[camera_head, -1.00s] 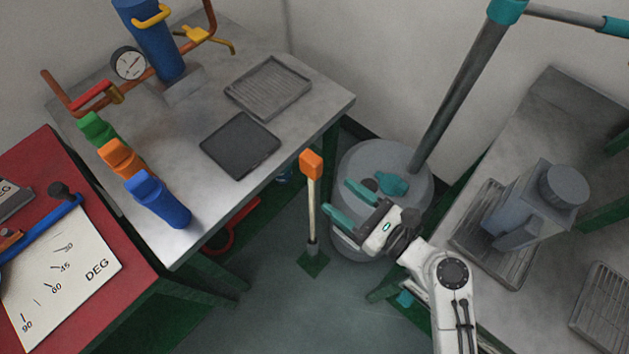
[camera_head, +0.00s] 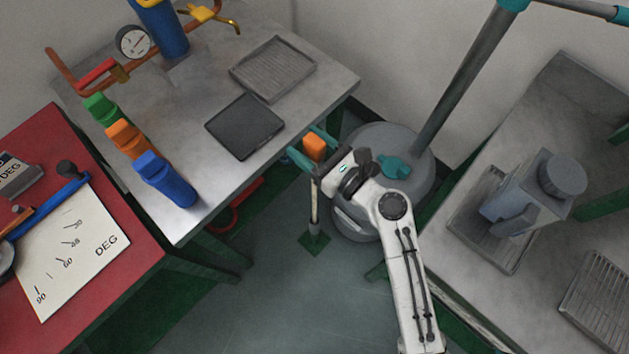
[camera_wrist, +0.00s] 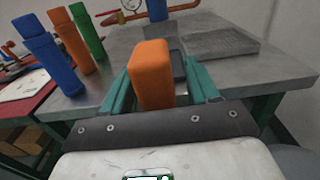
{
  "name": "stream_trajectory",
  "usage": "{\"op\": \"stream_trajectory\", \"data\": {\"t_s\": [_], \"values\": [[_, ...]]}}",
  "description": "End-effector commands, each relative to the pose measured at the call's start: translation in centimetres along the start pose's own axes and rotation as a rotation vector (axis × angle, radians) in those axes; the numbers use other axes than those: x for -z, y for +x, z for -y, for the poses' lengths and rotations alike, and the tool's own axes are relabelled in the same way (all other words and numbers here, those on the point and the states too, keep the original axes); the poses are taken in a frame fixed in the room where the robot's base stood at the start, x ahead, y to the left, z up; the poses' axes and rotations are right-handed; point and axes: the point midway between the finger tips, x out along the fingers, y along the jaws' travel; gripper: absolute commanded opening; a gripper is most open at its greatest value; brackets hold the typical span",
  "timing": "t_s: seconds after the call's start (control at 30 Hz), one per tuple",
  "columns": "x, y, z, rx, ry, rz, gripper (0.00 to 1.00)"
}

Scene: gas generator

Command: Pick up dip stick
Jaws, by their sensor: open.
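The dip stick has an orange block handle (camera_head: 314,146) on top of a pale upright rod (camera_head: 314,203). It stands in a small dark green base on the floor, between the grey table and the grey drum. My gripper (camera_head: 306,147) is open, with its two teal fingers on either side of the orange handle. In the wrist view the orange handle (camera_wrist: 151,75) stands between the two fingers, nearer the left one. Whether a finger touches it, I cannot tell. The rod is hidden in the wrist view.
The grey table (camera_head: 300,105) with a dark tray (camera_head: 245,126) and blue, orange and green bottles is close on the left. The grey drum (camera_head: 375,145) stands behind my gripper. A right-hand bench (camera_head: 450,255) holds a grey jug (camera_head: 535,190). Open floor lies in front.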

Motion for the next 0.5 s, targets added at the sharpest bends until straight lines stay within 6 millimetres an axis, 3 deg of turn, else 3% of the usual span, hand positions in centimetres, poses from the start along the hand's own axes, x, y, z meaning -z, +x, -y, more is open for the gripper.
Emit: {"op": "stream_trajectory", "data": {"t_s": [0.27,0.5], "values": [[0.05,0.3,0.0,0.001,-0.001,-0.001,0.6],[0.04,0.28,0.0,0.0,-0.001,-0.001,0.37]]}}
